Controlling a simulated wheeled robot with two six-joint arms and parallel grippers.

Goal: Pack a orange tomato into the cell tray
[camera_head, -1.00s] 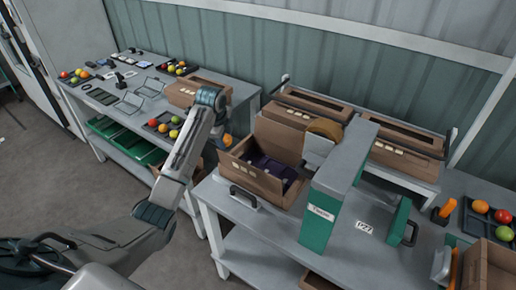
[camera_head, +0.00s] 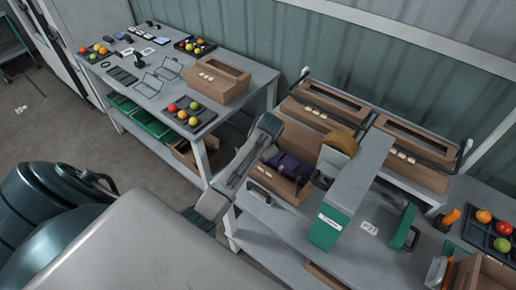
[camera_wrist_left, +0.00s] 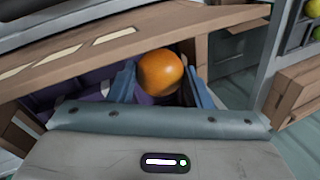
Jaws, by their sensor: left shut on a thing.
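My left gripper (camera_wrist_left: 160,76) is shut on an orange tomato (camera_wrist_left: 160,72), which sits between its two blue-grey fingers in the left wrist view. Behind and below it is an open cardboard box with a purple cell tray (camera_wrist_left: 90,93) inside. In the head view the purple cell tray (camera_head: 293,170) lies in the open box on the bench. My left forearm and wrist reach over the box's left side and cover part of it. The gripper and held tomato are hidden there. The tray's cells are too small to make out. My right gripper is not in view.
A green-and-grey machine (camera_head: 345,200) stands right of the box. Brown cartons (camera_head: 410,152) stand on a rack behind. The left table (camera_head: 165,110) bears dark trays of mixed tomatoes and another carton (camera_head: 218,90). A dark tomato tray (camera_head: 480,236) lies at far right.

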